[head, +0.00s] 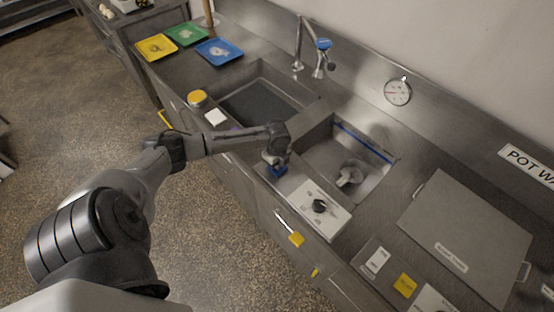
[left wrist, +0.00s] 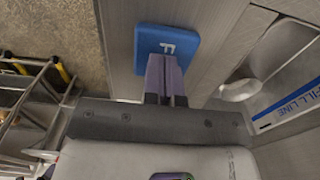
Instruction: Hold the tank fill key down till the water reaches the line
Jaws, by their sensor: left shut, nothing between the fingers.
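The blue tank fill key (head: 279,172) sits on the counter front left of the tank. In the left wrist view the fill key (left wrist: 158,42) shows a white letter F. My left gripper (head: 275,164) is shut and empty, right over the key. In the left wrist view the left gripper (left wrist: 165,72) has its fingertips at the key's edge. I cannot tell whether they press it. The tank (head: 330,140) has a blue fill line (head: 364,141) on its back wall, and the fill line (left wrist: 292,106) is lettered in the wrist view. I cannot make out the water level. My right gripper is out of view.
A dark-bottomed basin (head: 262,106) is at the left, with a faucet (head: 300,45) behind. A metal lid (head: 466,236) covers the right counter. Yellow, green and blue trays (head: 220,52) stand far left.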

